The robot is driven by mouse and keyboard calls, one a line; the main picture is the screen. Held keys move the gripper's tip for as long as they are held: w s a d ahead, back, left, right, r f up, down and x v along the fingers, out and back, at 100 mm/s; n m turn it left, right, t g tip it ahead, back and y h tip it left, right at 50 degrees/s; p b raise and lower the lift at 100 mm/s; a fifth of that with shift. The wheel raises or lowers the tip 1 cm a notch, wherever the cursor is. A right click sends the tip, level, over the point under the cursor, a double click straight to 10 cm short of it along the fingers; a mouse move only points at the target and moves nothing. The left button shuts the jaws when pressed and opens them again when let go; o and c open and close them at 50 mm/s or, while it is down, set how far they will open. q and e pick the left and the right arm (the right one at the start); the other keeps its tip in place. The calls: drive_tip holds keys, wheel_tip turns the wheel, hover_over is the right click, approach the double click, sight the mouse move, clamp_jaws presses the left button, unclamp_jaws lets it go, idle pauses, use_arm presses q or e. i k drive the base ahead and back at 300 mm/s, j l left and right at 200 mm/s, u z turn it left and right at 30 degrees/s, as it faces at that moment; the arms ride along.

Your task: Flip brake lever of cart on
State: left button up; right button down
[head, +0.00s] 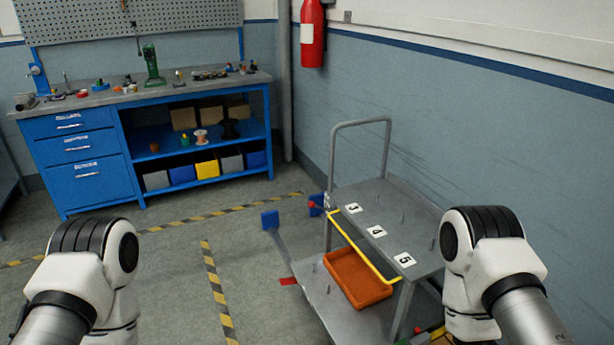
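The grey cart (400,224) stands at the right, beside the wall, with an upright tubular handle (333,152) at its far end. Its top shelf carries labels 3, 4 and 5 and a few thin upright pegs. A small red knob (311,205) shows at the far left corner of the cart, near a blue piece (318,200); it may be the brake lever, but it is too small to tell its position. Only white and black links of my two arms show, at the lower left and lower right. Neither gripper is in view. My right arm hides part of the cart.
An orange bin (357,279) sits on the cart's lower shelf, below a yellow edge strip (362,246). A blue plate on a grey bar (270,219) stands left of the cart. A blue workbench (88,185) stands at the back left. The striped floor between is clear.

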sight(312, 205)
drive_tip(key=i+j, duration=0.1)
drive_tip(key=i, duration=0.5)
drive_tip(key=i+j, duration=0.1)
drive_tip(key=i, duration=0.5)
drive_tip(key=i+j, duration=0.15)
drive_tip(key=i, duration=0.4)
